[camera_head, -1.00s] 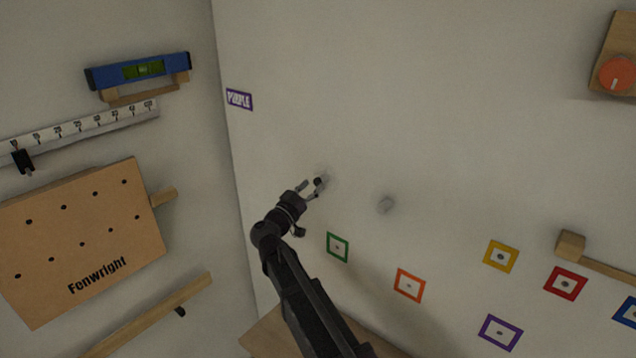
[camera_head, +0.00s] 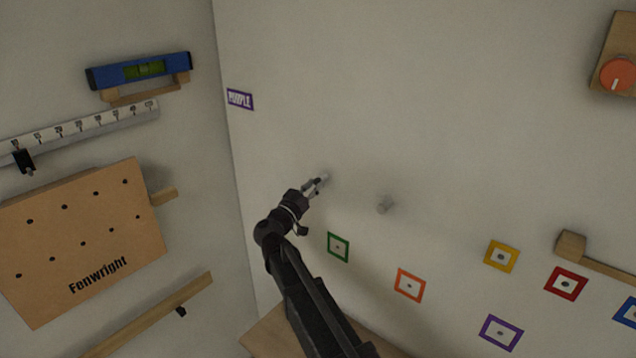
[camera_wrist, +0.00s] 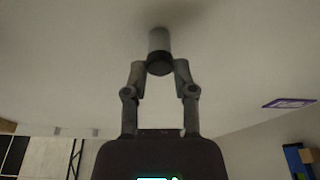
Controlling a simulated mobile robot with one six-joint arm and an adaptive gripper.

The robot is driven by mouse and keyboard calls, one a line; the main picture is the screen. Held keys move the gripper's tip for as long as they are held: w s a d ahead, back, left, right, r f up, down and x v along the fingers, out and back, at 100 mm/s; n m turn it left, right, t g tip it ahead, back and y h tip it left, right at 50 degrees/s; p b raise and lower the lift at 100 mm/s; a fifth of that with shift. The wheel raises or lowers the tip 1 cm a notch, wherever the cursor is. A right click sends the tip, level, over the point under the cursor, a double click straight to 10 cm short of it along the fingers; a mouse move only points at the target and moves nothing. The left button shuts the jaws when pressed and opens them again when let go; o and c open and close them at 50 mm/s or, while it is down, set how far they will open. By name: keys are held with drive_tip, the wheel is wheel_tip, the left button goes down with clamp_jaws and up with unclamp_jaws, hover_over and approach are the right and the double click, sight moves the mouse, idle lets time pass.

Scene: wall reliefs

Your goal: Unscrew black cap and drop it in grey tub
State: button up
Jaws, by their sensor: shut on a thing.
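The black cap (camera_wrist: 160,65) sits on the end of a short grey post (camera_wrist: 159,41) that stands out from the pale wall. My gripper (camera_wrist: 160,70) is shut on the cap, one finger on each side of it. In the head view my gripper (camera_head: 317,186) is at the wall, and the post's end (camera_head: 325,177) shows just beyond the fingers. The cap is mostly hidden by the fingers there. No grey tub can be made out in either view.
Coloured square frames, such as the green one (camera_head: 338,247), lie below. A wooden surface (camera_head: 262,335) is at the bottom. A Fenwright board (camera_head: 85,240) is on the left wall.

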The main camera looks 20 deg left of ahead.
drive_tip(key=shift+n, duration=0.3)
drive_tip(key=shift+n+y+p, duration=0.2)
drive_tip(key=shift+n+y, duration=0.35)
drive_tip(key=shift+n, duration=0.85)
drive_tip(key=shift+n+y+p, duration=0.2)
drive_tip(key=shift+n+y, duration=0.35)
drive_tip(key=shift+n, duration=0.85)
drive_tip(key=n+y+p, duration=0.1)
drive_tip(key=n, duration=0.2)
drive_tip(key=shift+d+r+n, duration=0.1)
drive_tip(key=shift+r+n, duration=0.05)
drive_tip(key=shift+n, duration=0.15)
drive_tip(key=shift+n+y+p, duration=0.3)
drive_tip(key=shift+n, duration=0.9)
drive_tip(key=shift+s+g, duration=0.1)
drive_tip(key=shift+g, duration=0.2)
